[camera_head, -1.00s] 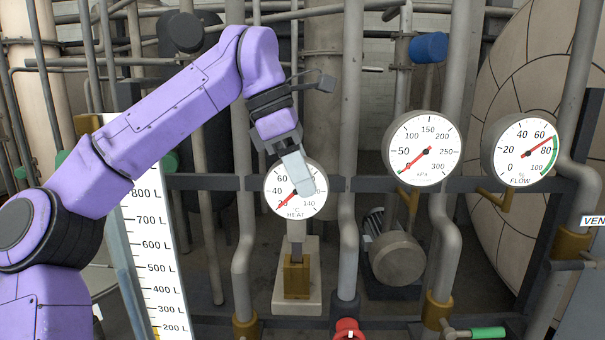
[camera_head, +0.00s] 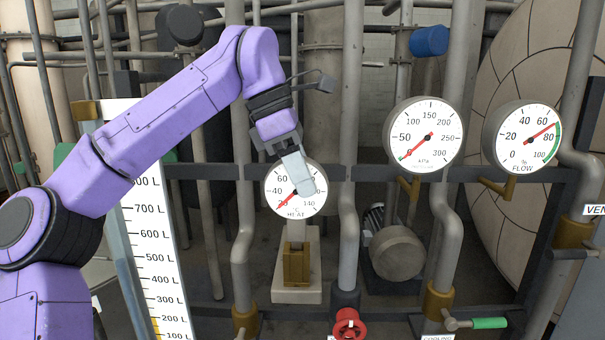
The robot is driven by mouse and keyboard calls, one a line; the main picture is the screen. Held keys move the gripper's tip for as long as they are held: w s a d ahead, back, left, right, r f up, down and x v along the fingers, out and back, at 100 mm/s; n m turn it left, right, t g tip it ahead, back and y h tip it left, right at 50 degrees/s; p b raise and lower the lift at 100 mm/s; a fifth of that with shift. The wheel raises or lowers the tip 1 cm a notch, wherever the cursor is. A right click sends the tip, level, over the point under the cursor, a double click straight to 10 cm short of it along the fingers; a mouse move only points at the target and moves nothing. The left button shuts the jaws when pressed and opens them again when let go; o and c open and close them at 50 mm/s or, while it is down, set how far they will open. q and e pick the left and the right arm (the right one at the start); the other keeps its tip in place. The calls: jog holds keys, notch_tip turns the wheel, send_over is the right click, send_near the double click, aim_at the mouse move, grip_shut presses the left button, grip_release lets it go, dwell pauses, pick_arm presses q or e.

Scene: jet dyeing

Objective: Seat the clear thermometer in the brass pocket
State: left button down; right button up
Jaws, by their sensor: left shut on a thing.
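The thermometer (camera_head: 279,203) has a round white dial marked HEAT, a red needle and a pale stem below. My left gripper (camera_head: 300,178) is shut on it, its fingers covering part of the dial. The thermometer hangs roughly upright. The brass pocket (camera_head: 297,268) is a small block on a pale backing plate (camera_head: 282,295), directly below the dial in the picture. The stem's lower end meets the pocket's top edge in this view. I cannot tell whether its tip is inside or in front. My right gripper is not in view.
A vertical grey pipe (camera_head: 349,240) stands close right of the thermometer and another (camera_head: 243,240) close left. A red valve (camera_head: 348,325) is at lower right. A kPa gauge (camera_head: 425,120) and a FLOW gauge (camera_head: 524,120) are farther right. A litre scale (camera_head: 150,230) stands left.

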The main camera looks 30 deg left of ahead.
pick_arm(q)
jog(key=shift+f+b, duration=0.5)
jog(key=shift+f, duration=0.2)
jog(key=c, duration=0.7)
grip_release()
jog(key=p+v, duration=0.3)
jog(key=v, duration=0.7)
jog(key=shift+s+r+p, duration=0.15)
jog(key=shift+r+p, duration=0.2)
jog(key=shift+f, duration=0.1)
